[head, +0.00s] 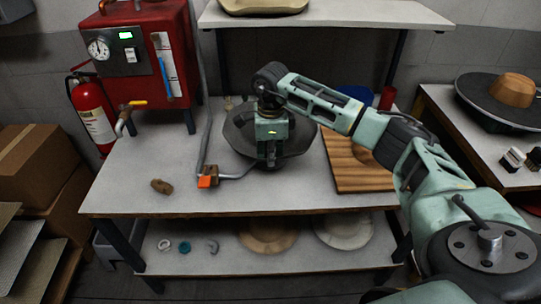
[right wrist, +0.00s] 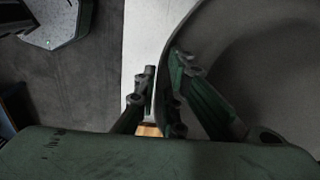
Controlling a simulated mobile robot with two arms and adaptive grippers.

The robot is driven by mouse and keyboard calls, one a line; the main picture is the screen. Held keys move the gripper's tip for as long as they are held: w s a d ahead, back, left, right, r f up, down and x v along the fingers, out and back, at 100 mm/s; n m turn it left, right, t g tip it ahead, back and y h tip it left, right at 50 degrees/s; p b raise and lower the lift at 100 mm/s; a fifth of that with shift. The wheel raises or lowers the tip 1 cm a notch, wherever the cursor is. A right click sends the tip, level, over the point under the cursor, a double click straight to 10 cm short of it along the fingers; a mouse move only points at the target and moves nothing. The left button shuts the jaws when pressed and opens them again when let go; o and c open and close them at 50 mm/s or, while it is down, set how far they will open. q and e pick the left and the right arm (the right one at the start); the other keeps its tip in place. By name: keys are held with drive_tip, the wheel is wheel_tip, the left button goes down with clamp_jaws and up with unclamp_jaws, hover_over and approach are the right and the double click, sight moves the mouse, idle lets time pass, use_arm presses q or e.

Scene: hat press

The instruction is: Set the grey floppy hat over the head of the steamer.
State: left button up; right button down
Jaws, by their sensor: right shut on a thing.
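The grey floppy hat (head: 240,135) is at the middle of the workbench, with its wide dark brim showing around my right gripper. My right gripper (head: 270,162) is shut on the hat's brim. In the right wrist view the grey hat (right wrist: 265,65) fills the right side, and its brim edge passes between the fingers of the gripper (right wrist: 155,110). A metal pipe (head: 238,176) with an orange-handled valve runs along the bench to the hat. The steamer's head is not visible; the hat and gripper cover that spot. My left gripper is not in view.
A red boiler (head: 150,60) with a gauge stands at the back left. A wooden slatted board (head: 345,165) lies right of the hat. A small brown object (head: 161,186) lies at the bench's left front. The bench's front left is mostly clear.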

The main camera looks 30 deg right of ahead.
drive_tip(key=shift+f+b, duration=0.35)
drive_tip(key=shift+f, duration=0.15)
idle(0.3)
drive_tip(key=c, duration=1.8)
unclamp_jaws()
drive_tip(key=shift+o, duration=0.2)
wheel_tip(320, 180, up, 12)
drive_tip(key=shift+s, duration=0.1)
